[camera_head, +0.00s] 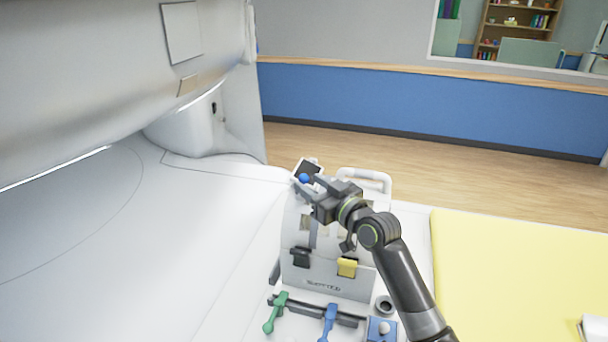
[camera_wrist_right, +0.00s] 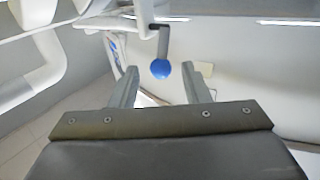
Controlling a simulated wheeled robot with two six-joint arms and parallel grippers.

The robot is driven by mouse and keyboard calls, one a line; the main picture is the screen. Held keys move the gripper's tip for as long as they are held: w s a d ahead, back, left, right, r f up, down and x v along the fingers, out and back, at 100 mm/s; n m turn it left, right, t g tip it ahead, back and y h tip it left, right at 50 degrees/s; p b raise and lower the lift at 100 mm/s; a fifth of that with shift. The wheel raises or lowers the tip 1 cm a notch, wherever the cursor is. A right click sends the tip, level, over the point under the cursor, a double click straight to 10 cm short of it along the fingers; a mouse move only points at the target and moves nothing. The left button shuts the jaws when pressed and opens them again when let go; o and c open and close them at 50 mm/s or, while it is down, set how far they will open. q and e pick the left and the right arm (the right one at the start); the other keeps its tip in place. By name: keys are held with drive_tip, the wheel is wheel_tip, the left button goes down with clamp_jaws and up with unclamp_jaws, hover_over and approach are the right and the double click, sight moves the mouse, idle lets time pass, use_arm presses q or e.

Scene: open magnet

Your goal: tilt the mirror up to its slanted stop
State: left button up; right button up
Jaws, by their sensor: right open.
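The mirror (camera_head: 310,168), a small dark panel with a pale frame, stands tilted at the top back of a white stand (camera_head: 326,284). A blue ball knob (camera_head: 304,178) shows at its lower edge. In the right wrist view the blue knob (camera_wrist_right: 161,69) hangs on a dark bent arm, just beyond and between my fingertips. My right gripper (camera_head: 308,186) is open and empty, its fingers reaching toward the knob. Whether a finger touches it I cannot tell. The gripper hides part of the stand. My left gripper is not in view.
The stand carries a black clip (camera_head: 300,257), a yellow clip (camera_head: 347,267) and a white handle (camera_head: 366,178). Green (camera_head: 274,314) and blue (camera_head: 328,322) levers sit in front. A large white magnet housing (camera_head: 110,75) overhangs the left. A yellow pad (camera_head: 510,275) lies right.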

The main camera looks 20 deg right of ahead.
sight(307, 182)
drive_tip(key=shift+p+x, duration=0.35)
drive_tip(key=shift+x, duration=1.4)
